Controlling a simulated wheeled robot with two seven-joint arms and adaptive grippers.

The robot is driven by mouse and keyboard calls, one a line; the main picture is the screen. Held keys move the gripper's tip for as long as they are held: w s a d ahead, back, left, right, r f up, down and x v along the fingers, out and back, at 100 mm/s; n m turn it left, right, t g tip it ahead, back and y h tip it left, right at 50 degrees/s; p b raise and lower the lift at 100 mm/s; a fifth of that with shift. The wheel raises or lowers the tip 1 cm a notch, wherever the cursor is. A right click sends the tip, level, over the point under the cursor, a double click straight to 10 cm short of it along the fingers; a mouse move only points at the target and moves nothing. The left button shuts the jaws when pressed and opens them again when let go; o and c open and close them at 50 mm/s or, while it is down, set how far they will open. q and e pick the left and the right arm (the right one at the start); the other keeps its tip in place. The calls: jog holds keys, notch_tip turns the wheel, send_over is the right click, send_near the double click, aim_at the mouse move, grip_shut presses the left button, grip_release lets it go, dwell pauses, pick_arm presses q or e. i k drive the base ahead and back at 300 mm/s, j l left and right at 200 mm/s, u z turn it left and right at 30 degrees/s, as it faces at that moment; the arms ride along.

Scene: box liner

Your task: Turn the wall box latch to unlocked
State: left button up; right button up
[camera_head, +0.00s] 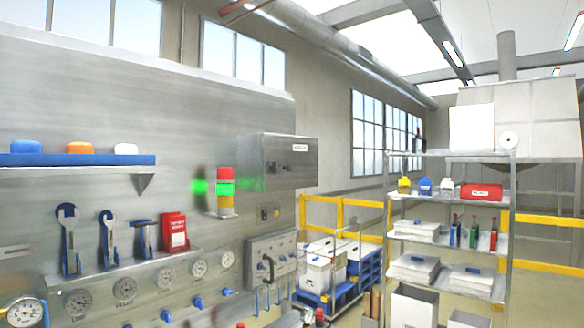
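A grey metal wall box (290,150) is mounted on the steel panel wall, right of the middle. Small dark fittings (285,167), which look like a latch or knobs, sit on its front. They are too small to tell whether the latch is locked. A pale label sits near the box's upper right. Neither of my grippers can be made out in the view. Small grey and red shapes at the bottom edge are cut off and unclear.
A lit red, green and yellow signal tower (225,190) stands left of the box. Below is a panel with a dark handle (268,268). A blue shelf (75,160), hanging tools and gauges fill the left wall. A loaded rack (450,240) stands right.

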aim_at(273, 168)
jog(key=i+l+u, duration=0.3)
jog(key=i+l, duration=0.2)
jog(key=i+l+u, duration=0.3)
jog(key=i+l, duration=0.25)
